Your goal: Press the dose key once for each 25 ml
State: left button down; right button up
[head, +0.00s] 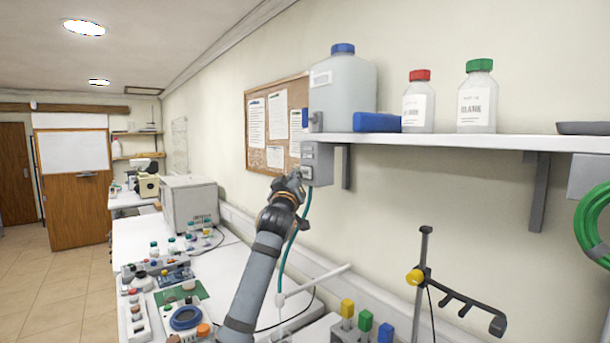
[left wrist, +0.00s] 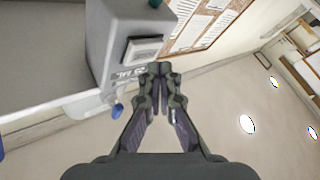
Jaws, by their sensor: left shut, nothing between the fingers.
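A grey dispenser box (head: 318,160) hangs at the shelf's left end, below a large blue-capped carboy (head: 343,92). A teal hose (head: 290,250) runs down from it. In the left wrist view the box (left wrist: 115,35) shows a pale dose key (left wrist: 143,50) in a dark frame, with lettering that seems to read 25 ML beside it. My left gripper (head: 297,175) is shut and empty, its fingertips close to the box. In the left wrist view the fingertips (left wrist: 159,70) lie just beside the key; I cannot tell whether they touch. My right gripper is out of view.
The shelf (head: 460,141) also carries a blue box (head: 377,122), a red-capped bottle (head: 417,105) and a green-capped bottle (head: 477,100). A corkboard (head: 265,159) hangs behind the dispenser. The bench below holds small bottles and a black stand (head: 422,270).

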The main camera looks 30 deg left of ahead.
pick_arm(q)
jog(key=s+b, duration=0.1)
jog(key=s+a+b, duration=0.1)
jog(key=s, duration=0.1)
jog(key=s+a+b, duration=0.1)
jog(key=shift+s, duration=0.3)
dwell(0.8)
